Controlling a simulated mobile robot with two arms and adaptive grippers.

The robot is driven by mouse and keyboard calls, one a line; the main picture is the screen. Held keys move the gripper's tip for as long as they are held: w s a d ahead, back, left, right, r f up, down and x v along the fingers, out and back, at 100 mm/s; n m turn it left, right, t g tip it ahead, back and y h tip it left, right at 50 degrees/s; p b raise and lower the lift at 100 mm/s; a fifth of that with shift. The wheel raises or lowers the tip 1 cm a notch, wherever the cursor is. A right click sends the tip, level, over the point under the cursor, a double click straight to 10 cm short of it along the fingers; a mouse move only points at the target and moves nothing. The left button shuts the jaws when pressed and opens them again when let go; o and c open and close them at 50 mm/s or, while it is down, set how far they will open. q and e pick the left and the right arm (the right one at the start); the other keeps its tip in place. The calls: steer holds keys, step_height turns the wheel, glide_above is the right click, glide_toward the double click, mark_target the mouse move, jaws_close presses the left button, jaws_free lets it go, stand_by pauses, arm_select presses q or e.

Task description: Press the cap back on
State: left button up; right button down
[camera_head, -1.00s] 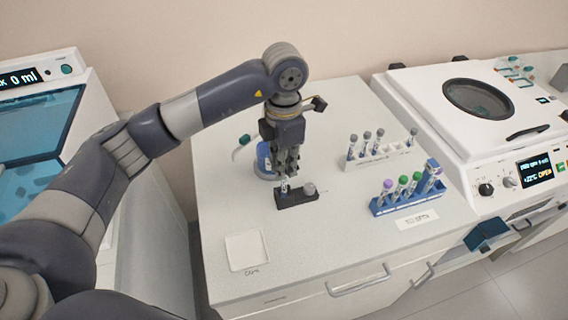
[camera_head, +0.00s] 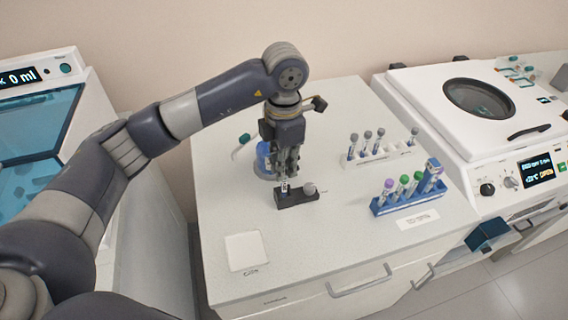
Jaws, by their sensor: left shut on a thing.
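My left gripper (camera_head: 286,176) points straight down over the left end of a small dark block (camera_head: 298,199) on the counter. Its fingers are shut at the top of a small tube (camera_head: 284,188), which stands in that end of the block. The cap is hidden between the fingers, so I cannot tell how it sits on the tube. A rounded grey piece (camera_head: 309,188) is on the block's right end, just right of the fingers. My right gripper is not in view.
A blue bottle (camera_head: 263,158) stands behind the gripper. To the right are a white rack (camera_head: 376,160) of tubes and a blue rack (camera_head: 408,205) of capped tubes. A white square pad (camera_head: 245,250) lies at the front left. The counter's front middle is clear.

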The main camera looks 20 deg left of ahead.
arm_select(q)
steer(key=shift+f+b, duration=0.1)
steer(key=shift+b, duration=0.45)
stand_by(1.1)
steer(key=shift+f+b, duration=0.3)
stand_by(0.5)
steer(key=o, duration=0.7)
step_height(320, 180, up, 12)
steer(key=shift+r, duration=0.1)
stand_by(0.4)
stand_by(0.7)
